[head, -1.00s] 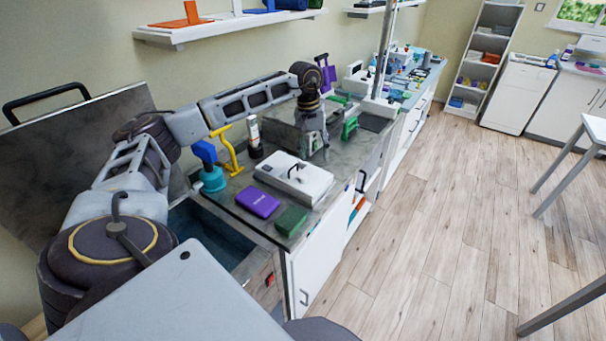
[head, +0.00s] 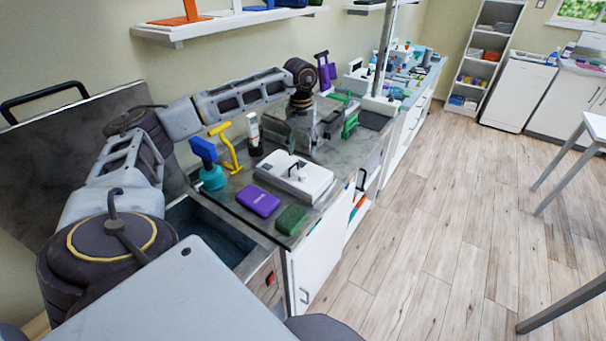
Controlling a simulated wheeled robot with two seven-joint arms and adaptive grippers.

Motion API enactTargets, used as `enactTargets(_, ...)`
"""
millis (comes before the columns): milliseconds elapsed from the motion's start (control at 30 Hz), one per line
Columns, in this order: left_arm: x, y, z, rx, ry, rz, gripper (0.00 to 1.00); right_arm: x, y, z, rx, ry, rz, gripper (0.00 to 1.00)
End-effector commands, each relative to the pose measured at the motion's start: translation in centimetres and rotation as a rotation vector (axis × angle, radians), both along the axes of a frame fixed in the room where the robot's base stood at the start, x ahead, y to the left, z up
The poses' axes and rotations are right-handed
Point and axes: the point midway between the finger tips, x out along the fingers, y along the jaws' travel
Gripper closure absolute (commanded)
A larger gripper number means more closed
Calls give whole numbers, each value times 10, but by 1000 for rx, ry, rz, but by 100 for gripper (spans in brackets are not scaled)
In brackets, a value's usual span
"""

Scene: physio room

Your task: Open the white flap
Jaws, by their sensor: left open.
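The white flap (head: 309,187) lies flat and closed on the grey counter, with a small dark looped handle standing up on its top. My left gripper (head: 302,148) hangs down from the wrist above the counter, just behind the flap and apart from it. It is open and looks empty, though its fingertips are small and hard to make out. My right gripper is out of view.
A purple box (head: 258,201) and a green block (head: 291,219) lie in front of the flap. A blue-and-teal plunger-like thing (head: 211,178), a yellow bent handle (head: 226,148) and a white bottle (head: 253,131) stand left of it. An open sink (head: 210,232) is nearer me.

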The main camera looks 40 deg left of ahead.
Motion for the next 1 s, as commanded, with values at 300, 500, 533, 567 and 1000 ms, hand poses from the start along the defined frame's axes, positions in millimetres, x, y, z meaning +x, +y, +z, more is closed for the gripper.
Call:
enactTargets(300,0,0,-41,0,1,1,50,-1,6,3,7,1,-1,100)
enactTargets(500,0,-1,-68,0,2,0,50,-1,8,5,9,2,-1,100)
enactTargets(533,0,-1,-72,0,2,0,50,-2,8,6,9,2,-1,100)
enactTargets(567,1,-2,-75,-1,1,0,50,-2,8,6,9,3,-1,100)
enactTargets(1000,1,-2,-115,0,-1,0,50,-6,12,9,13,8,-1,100)
